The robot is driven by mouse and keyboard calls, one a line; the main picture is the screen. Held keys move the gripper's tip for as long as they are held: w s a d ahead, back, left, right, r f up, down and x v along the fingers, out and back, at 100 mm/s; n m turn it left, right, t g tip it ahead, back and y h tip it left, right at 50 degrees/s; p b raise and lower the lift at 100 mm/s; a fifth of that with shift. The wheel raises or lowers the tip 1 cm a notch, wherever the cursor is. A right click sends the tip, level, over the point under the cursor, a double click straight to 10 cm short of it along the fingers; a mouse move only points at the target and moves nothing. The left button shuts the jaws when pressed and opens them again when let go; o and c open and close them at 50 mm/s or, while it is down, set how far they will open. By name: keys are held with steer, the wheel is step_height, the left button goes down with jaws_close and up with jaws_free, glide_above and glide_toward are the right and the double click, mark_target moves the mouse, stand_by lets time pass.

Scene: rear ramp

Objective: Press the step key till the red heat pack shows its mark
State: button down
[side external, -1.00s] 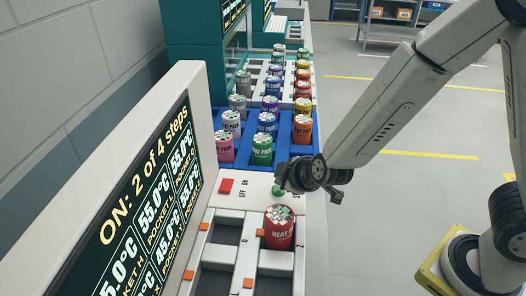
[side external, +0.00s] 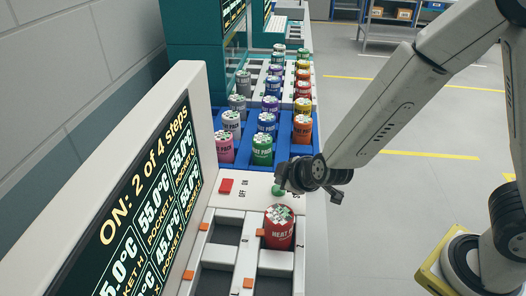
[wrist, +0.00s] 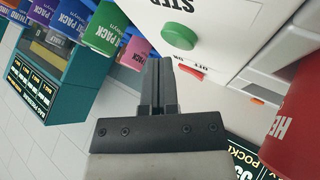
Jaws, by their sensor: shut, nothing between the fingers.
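The green step key (side external: 277,191) sits on the white panel beside the red heat pack (side external: 279,232). In the wrist view the round key (wrist: 179,36) is in plain sight under the word STEP. My gripper (side external: 284,181) is over the key in the side view and hides part of it. In the wrist view the closed fingertips (wrist: 159,66) are empty and appear apart from the key. The red heat pack (wrist: 297,120) stands upright in a pocket of the white tray; I cannot make out a mark on it. The display (side external: 150,205) reads "ON: 2 of 4 steps".
A red switch (side external: 227,186) marked ON and OFF lies left of the key. A blue rack (side external: 208,160) with several coloured packs stands behind the panel. Small orange tabs (side external: 203,226) line the tray's pockets. Open floor (side external: 400,200) lies to the right.

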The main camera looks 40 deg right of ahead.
steer(key=shift+f, duration=0.85)
stand_by(1.2)
steer(key=shift+r, duration=0.85)
steer(key=shift+r, duration=0.1)
stand_by(0.3)
steer(key=shift+r, duration=2.45)
steer(key=shift+s+d+f+m+g+y, duration=0.25)
steer(key=shift+s+d+m+g+y, duration=0.2)
steer(key=shift+d+m, duration=0.3)
steer(key=s+d+f+m+g, duration=0.3)
steer(key=s+d+m+g, duration=0.2)
steer(key=s+d, duration=0.5)
steer(key=shift+s+m+g, duration=0.2)
steer(key=shift+m+g, duration=0.15)
steer(key=shift+m, duration=0.6)
